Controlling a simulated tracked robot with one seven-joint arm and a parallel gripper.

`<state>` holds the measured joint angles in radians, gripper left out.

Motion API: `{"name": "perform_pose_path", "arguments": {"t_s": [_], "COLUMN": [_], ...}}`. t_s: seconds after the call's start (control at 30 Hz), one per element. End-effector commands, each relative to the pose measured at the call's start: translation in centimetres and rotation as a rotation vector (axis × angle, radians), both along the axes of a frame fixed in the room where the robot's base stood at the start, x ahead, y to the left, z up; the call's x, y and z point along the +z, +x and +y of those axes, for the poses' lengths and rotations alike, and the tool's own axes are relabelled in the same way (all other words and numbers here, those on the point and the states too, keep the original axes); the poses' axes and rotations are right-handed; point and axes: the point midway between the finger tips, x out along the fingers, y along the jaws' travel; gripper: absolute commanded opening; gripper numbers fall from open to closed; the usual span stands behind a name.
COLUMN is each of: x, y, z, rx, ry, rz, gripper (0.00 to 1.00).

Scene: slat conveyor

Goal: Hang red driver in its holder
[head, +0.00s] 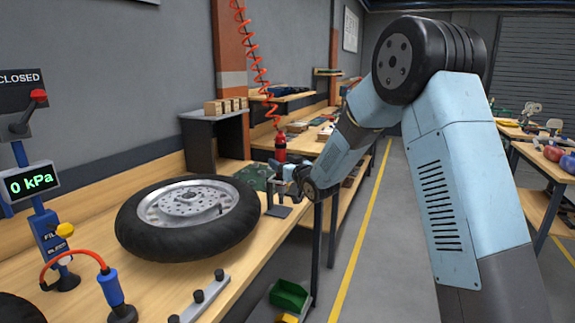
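The red driver (280,149) hangs upright at the lower end of a coiled red line (262,75), above the far part of the workbench. My gripper (281,175) is just below and beside the driver, small in the view. Its fingers overlap the driver's lower end, and I cannot tell whether they are open or shut on it. A small dark stand (279,210) with a post is on the bench edge below my gripper. It may be the holder, but its upper part is partly hidden.
A wheel with a black tyre (145,235) lies flat on the bench (180,282). A gauge post (48,228) and a blue-handled tool (112,288) stand at left. A dark shelf (203,140) carries wooden blocks (226,105). The floor aisle (385,235) is clear.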

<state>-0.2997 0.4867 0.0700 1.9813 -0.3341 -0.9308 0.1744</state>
Motion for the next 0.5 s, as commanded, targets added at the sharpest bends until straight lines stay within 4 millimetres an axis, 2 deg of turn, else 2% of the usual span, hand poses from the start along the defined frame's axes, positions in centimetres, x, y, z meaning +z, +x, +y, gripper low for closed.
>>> {"name": "perform_pose_path", "arguments": {"t_s": [0.33, 0.5], "x": [-0.1, -0.1], "y": [-0.2, -1.7], "z": [-0.2, -1.3], "rx": [0.000, -0.001], "ry": [-0.002, -0.001], "rz": [0.002, 0.003], "gripper": [0.68, 0.68]}}
